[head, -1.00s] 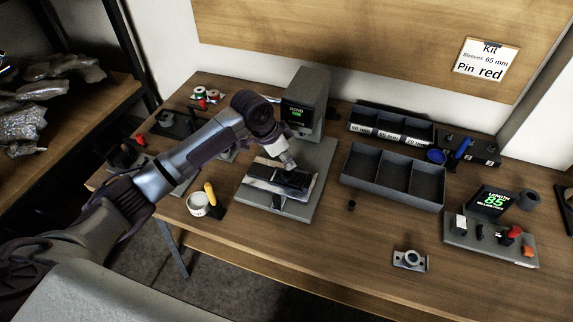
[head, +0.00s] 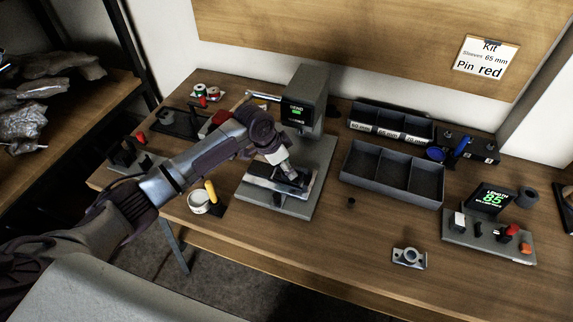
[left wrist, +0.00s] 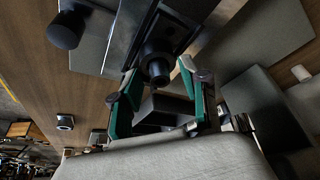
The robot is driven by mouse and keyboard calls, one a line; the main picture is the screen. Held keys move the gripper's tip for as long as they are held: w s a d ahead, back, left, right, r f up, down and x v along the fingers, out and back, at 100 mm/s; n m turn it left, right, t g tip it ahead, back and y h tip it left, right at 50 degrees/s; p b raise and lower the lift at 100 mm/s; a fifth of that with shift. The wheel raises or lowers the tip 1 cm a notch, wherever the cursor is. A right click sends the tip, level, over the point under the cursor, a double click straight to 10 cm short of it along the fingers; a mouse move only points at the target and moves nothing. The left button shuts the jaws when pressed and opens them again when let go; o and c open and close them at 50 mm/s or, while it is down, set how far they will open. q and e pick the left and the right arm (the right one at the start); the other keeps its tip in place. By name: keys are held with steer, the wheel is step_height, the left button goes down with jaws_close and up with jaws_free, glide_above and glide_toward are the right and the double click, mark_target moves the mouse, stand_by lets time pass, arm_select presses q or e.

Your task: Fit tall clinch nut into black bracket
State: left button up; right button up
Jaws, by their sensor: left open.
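The black bracket (head: 297,182) lies on the fixture of the press in the head view, partly hidden by my gripper. In the left wrist view it is the dark plate (left wrist: 176,34). A dark round hollow piece, apparently the tall clinch nut (left wrist: 156,67), stands at the bracket there; I cannot tell how deep it sits. My left gripper (head: 294,175) is low over the bracket. In the left wrist view its two green-lined fingers (left wrist: 153,90) are spread apart, with the nut just beyond and between their tips, no clear contact. My right gripper is not in view.
The press (head: 306,100) rises just behind my left gripper. A silver flanged part (head: 409,257) lies near the front edge. The front middle of the table is mostly clear.

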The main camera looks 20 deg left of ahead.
arm_select(q)
steer(key=shift+r, duration=0.25)
steer(key=b+v, duration=0.1)
steer(key=v, duration=1.1)
steer(key=shift+f, duration=0.1)
